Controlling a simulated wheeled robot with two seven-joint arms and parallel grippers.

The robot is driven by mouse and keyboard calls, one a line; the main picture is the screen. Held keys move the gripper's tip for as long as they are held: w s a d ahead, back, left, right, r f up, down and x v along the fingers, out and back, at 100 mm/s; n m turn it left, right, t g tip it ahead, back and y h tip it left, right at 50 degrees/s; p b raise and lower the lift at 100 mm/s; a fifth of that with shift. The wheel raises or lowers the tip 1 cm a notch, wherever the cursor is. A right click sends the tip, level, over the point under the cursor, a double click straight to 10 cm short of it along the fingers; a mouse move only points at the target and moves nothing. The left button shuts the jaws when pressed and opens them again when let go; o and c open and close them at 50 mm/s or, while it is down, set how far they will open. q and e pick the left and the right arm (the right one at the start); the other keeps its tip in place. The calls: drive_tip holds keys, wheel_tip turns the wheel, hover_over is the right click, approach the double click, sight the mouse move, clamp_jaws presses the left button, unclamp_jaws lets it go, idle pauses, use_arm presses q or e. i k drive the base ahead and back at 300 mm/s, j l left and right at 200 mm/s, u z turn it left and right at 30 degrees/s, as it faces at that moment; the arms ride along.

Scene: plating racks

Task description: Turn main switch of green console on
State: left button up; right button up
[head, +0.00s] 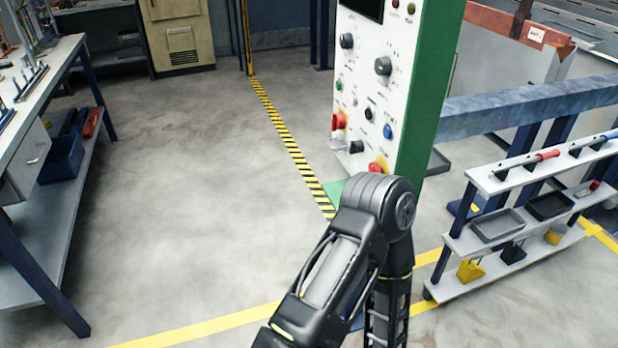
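The green console (428,90) stands upright right of the middle, with its white control panel (362,97) facing left and toward me. The panel carries black knobs, small coloured buttons and a blue button (388,131). A red switch (338,121) sits at the panel's lower left edge. Neither of my grippers shows; the visible arm bends back down and leaves the picture at the bottom.
A white shelf rack (462,245) with trays and tools stands at the right. A workbench (52,58) with a drawer runs along the left. A blue beam (520,103) passes behind the rack. The floor (190,190) left of the console is clear, crossed by striped tape.

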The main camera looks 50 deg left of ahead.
sight(338, 121)
drive_tip(key=u, duration=1.4)
